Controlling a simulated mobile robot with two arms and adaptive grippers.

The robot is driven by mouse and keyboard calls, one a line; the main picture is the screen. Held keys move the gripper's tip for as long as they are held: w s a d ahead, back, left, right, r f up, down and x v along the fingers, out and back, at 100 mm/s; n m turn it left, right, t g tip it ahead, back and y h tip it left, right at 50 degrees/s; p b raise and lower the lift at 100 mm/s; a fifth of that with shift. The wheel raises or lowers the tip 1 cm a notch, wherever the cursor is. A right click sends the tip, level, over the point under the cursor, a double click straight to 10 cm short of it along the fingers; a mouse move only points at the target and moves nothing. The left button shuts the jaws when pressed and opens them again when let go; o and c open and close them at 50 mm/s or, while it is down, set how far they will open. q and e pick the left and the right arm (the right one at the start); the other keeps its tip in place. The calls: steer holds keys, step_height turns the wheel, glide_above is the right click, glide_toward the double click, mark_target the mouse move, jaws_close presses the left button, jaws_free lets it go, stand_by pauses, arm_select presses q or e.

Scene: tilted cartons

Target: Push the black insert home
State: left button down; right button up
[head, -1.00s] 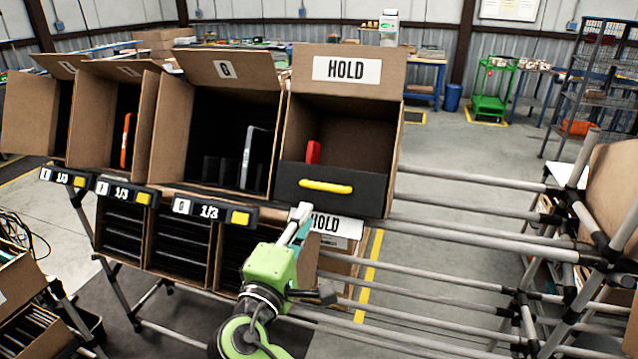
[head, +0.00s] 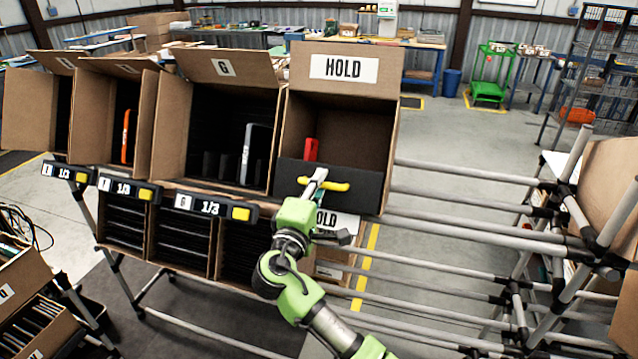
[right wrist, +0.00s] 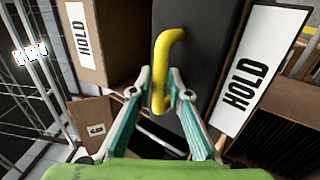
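The black insert (head: 362,197) stands across the lower front of the HOLD carton (head: 392,130), with a yellow handle (head: 340,187) on its face. My right gripper (head: 319,178) is at the left part of that handle. In the right wrist view, the fingers (right wrist: 161,78) stand on either side of the yellow handle (right wrist: 167,48), and they look open, with a small gap on the right. The dark insert face (right wrist: 205,50) lies just beyond. Whether a finger touches the handle is unclear. My left gripper is not in view.
A red item (head: 311,150) stands inside the HOLD carton behind the insert. A carton marked G (head: 172,125) with a grey-edged item is directly left, and more tilted cartons follow. Rack rails (head: 470,172) run to the right. Lower cartons (head: 182,245) sit below.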

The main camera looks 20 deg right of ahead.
jaws_close()
steer(key=shift+w+d+f+b, duration=0.35)
steer(key=shift+w+f+b, duration=0.2)
steer(key=shift+b, duration=0.3)
steer(key=shift+w+d+f+b, duration=0.25)
steer(key=shift+w+d+b, duration=0.05)
steer(key=shift+w+b, duration=0.15)
steer(key=shift+w+d+f+b, duration=0.2)
steer(key=shift+w+d+b, duration=0.1)
steer(key=shift+w, duration=0.1)
steer(key=shift+s+r, duration=0.1)
steer(key=shift+r, duration=0.05)
jaws_free()
